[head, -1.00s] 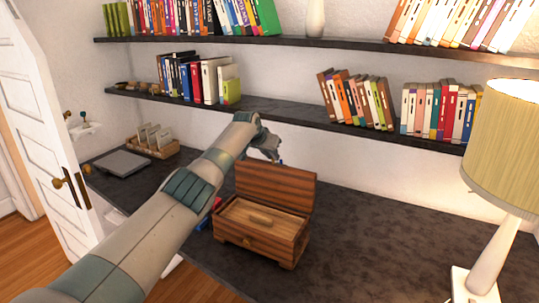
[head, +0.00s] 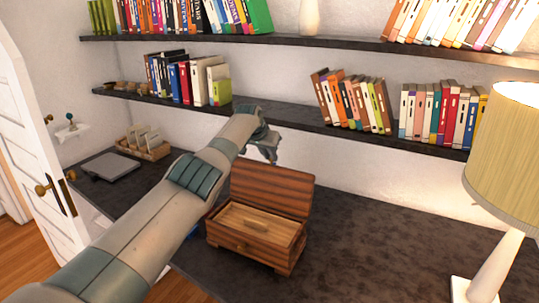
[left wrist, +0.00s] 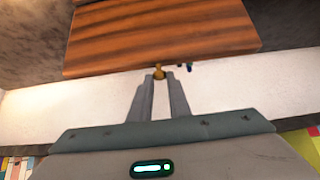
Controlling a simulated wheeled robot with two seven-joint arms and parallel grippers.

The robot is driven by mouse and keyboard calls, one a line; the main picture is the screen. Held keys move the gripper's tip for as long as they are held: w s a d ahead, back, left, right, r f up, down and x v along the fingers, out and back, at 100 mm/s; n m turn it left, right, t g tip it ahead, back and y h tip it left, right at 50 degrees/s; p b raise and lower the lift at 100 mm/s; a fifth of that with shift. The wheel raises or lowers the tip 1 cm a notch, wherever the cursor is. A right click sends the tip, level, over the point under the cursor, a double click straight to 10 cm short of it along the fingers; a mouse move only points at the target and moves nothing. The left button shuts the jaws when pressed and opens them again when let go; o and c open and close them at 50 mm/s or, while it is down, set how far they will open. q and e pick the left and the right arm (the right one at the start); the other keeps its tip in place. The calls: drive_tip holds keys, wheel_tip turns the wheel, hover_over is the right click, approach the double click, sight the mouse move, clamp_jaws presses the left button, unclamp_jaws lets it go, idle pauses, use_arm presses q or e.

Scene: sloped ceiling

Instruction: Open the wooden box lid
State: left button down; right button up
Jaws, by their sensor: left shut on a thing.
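The wooden box (head: 226,238) stands on the dark desk. Its striped lid (head: 270,190) is raised, standing steeply up at the back of the box. A light wooden inner tray with a small raised bar (head: 258,221) shows inside. My left gripper (head: 272,157) is just above the lid's upper edge, at the end of my arm coming from the left. In the left wrist view its fingers (left wrist: 159,74) are close together around a small brass knob (left wrist: 158,70) at the edge of the lid (left wrist: 160,35). My right gripper is not in view.
A lamp (head: 511,165) stands at the right. Shelves with books (head: 350,103) run along the wall above the desk (head: 390,240). A grey flat item (head: 111,166) and a wooden holder (head: 145,147) lie at the left.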

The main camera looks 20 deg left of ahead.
use_arm(q)
drive_tip(key=shift+d+f, duration=0.1)
drive_tip(key=shift+f, duration=0.15)
drive_tip(key=c, duration=1.7)
unclamp_jaws()
drive_tip(key=shift+o, duration=0.2)
drive_tip(key=shift+d, duration=0.1)
drive_tip(key=shift+r, duration=0.1)
drive_tip(key=shift+s+r, duration=0.1)
drive_tip(key=shift+r, duration=0.05)
drive_tip(key=shift+r, duration=0.1)
drive_tip(key=b+v, duration=0.6)
drive_tip(key=v, duration=1)
drive_tip(key=shift+s+r, duration=0.25)
drive_tip(key=shift+r, duration=0.1)
